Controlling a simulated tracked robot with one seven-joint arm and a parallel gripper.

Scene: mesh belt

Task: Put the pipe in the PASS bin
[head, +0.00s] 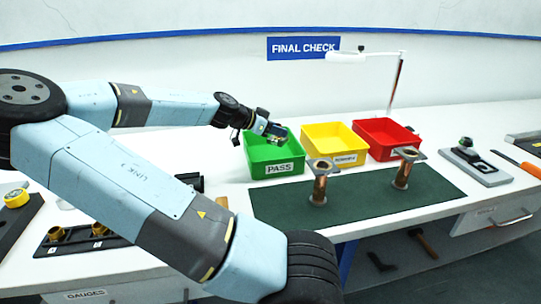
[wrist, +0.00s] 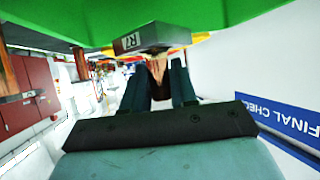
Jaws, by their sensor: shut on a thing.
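The held pipe (wrist: 157,69) is copper with a grey square flange labelled R1 (wrist: 140,38). My gripper (wrist: 168,78) is shut on its copper part in the wrist view. In the head view my gripper (head: 268,129) is over the back of the green PASS bin (head: 276,169), at its rim height or a little above. The pipe is mostly hidden there by the gripper. Green bin wall (wrist: 230,10) fills the top of the wrist view, close to the flange. I cannot tell whether the pipe touches the bin.
A yellow bin (head: 335,150) and a red bin (head: 385,138) stand to the right of PASS. Two more flanged copper pipes, one nearer (head: 320,184) and one farther right (head: 403,170), stand upright on the dark green mat (head: 362,203). A lamp (head: 395,85) rises behind the bins.

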